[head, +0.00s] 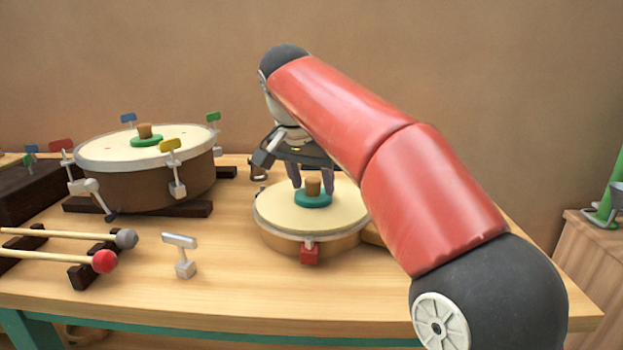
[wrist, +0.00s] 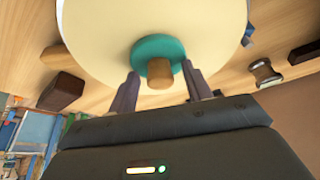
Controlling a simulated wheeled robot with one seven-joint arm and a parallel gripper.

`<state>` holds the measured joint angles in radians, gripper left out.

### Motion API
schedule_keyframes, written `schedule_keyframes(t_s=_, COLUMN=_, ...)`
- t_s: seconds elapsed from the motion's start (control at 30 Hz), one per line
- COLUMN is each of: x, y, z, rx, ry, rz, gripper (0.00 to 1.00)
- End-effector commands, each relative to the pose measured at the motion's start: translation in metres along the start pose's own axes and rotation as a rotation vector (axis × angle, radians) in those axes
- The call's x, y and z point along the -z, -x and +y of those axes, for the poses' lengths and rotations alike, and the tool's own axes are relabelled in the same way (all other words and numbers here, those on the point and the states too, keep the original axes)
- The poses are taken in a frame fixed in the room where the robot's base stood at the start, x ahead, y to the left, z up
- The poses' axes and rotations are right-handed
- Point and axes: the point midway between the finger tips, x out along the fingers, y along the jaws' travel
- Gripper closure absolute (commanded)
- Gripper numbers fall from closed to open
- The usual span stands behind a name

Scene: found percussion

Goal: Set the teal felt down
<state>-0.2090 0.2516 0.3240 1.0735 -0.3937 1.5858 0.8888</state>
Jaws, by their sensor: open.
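The teal felt (head: 313,199) is a round disc with a cork knob (head: 313,186) on top. It lies flat on the cream head of the small drum (head: 283,213). In the wrist view the teal felt (wrist: 150,50) and its cork knob (wrist: 159,73) show just beyond my fingertips. In the wrist view my gripper (wrist: 161,76) is open, with one finger on each side of the knob and visible gaps between.
A larger drum (head: 146,185) with a green felt (head: 146,141) and coloured clamps stands at the left. Two mallets (head: 103,261) rest on dark blocks at the front left. The table front (head: 280,310) is bare.

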Motion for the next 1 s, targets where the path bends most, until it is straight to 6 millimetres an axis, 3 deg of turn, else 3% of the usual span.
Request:
schedule_keyframes(t_s=0.23, x=0.002, y=0.017, z=-0.001, rx=0.002, ry=0.0, rz=0.001, gripper=0.51)
schedule_keyframes(t_s=0.5, x=0.003, y=0.076, z=-0.001, rx=0.003, ry=0.002, rz=0.003, gripper=0.51)
schedule_keyframes(t_s=0.7, x=0.002, y=0.11, z=-0.001, rx=0.002, ry=0.002, rz=0.001, gripper=0.51)
schedule_keyframes(t_s=1.0, x=0.001, y=0.123, z=0.0, rx=-0.001, ry=0.001, rz=0.001, gripper=0.51)
